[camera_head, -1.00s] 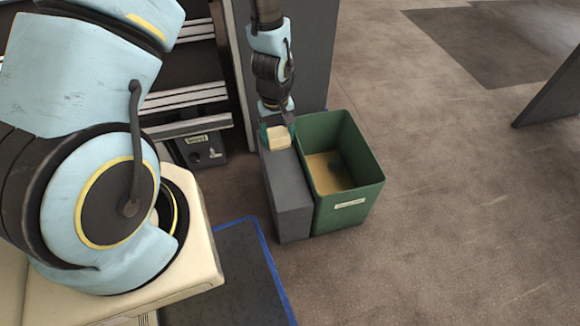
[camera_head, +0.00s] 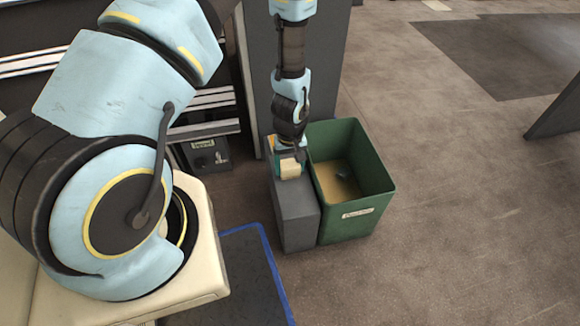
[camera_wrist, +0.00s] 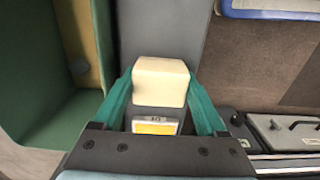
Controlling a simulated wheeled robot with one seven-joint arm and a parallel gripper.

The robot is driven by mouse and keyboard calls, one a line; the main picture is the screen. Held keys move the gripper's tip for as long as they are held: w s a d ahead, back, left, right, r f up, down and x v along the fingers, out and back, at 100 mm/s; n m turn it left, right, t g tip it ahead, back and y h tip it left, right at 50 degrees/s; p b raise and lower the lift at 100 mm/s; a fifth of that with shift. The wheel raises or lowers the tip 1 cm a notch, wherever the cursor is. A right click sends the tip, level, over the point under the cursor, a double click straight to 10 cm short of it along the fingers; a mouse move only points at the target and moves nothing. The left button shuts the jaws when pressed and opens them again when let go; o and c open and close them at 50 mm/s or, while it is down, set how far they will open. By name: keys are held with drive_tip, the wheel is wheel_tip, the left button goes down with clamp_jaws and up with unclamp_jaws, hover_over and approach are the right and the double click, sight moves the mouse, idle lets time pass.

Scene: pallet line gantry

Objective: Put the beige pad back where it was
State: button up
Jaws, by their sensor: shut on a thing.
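The beige pad (camera_head: 290,168) is a small block at the top of the narrow grey stand (camera_head: 296,208). My gripper (camera_head: 289,166) is shut on the pad, with its teal fingers on either side of it. In the wrist view the pad (camera_wrist: 160,80) sits between the two fingertips (camera_wrist: 158,88), over the grey top surface (camera_wrist: 160,30). I cannot tell whether the pad touches that surface. A label with a yellow-orange patch (camera_wrist: 155,127) shows on the grey top just beside the pad, on the gripper's side.
A green open bin (camera_head: 352,205) with a tan bottom and a small dark thing inside stands against the stand's right side. A blue-edged dark mat (camera_head: 245,270) lies in front at left. Grey panel and rails (camera_head: 205,98) stand behind.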

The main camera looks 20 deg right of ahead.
sight(290, 164)
drive_tip(key=o, duration=1.1)
wheel_tip(290, 164, up, 12)
drive_tip(key=p, duration=0.2)
drive_tip(key=shift+r+p, duration=0.1)
drive_tip(key=shift+p, duration=0.3)
drive_tip(key=w+a+r+t, duration=0.1)
drive_tip(key=w+a+r, duration=0.2)
drive_tip(key=a+r, duration=0.65)
drive_tip(key=w+a+r, duration=0.2)
drive_tip(key=a+r, duration=0.7)
drive_tip(key=r, duration=0.1)
drive_tip(key=shift+t, duration=0.3)
drive_tip(key=s+a+r, duration=0.1)
drive_tip(key=a, duration=0.1)
drive_tip(key=s+a+r, duration=0.1)
drive_tip(key=a+r, duration=0.1)
drive_tip(key=s+a+r, duration=0.1)
drive_tip(key=a+r, duration=0.1)
drive_tip(key=shift+s+a, duration=0.3)
drive_tip(key=shift+a, duration=0.1)
